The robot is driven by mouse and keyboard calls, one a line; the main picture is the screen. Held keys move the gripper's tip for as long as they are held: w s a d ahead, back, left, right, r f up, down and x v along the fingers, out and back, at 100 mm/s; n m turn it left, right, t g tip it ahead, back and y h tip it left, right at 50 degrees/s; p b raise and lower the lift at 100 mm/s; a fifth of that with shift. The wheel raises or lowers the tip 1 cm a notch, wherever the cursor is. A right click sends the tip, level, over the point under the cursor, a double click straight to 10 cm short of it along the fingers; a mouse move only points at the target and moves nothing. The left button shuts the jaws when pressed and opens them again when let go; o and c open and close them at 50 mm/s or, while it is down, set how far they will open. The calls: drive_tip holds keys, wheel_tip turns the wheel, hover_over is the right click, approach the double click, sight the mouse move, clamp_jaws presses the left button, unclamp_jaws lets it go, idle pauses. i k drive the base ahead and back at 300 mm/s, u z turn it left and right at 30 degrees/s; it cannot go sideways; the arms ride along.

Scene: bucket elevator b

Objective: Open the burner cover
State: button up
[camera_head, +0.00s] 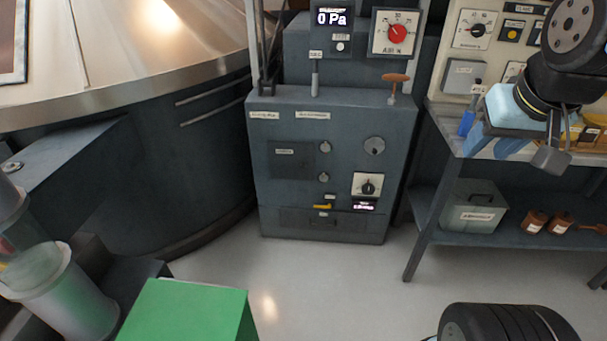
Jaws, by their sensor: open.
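A dark grey cabinet (335,113) stands in the middle of the head view. A dark square panel (291,165) with a small label sits flush and shut on its front left; it looks like the burner cover, but the label is too small to read. Two small round knobs (324,147) sit just right of the panel. My gripper (562,152) is at the upper right, in front of the workbench, well to the right of the cabinet and apart from it. It is open with nothing seen in it; one finger is clear, the other hard to make out.
A dial (367,187), a yellow handle (323,206) and a low drawer (300,224) are on the cabinet front. A bench (424,222) with a grey box (474,212) stands right. A large metal vessel (130,60) is left, a green box (185,312) front left. Floor before the cabinet is clear.

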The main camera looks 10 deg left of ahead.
sight(287, 161)
drive_tip(key=z, duration=0.5)
drive_tip(key=i, duration=1.55)
drive_tip(key=u, duration=0.55)
drive_tip(key=k, duration=0.9)
drive_tip(key=u, duration=0.2)
drive_tip(key=i, duration=0.9)
drive_tip(key=z, duration=0.1)
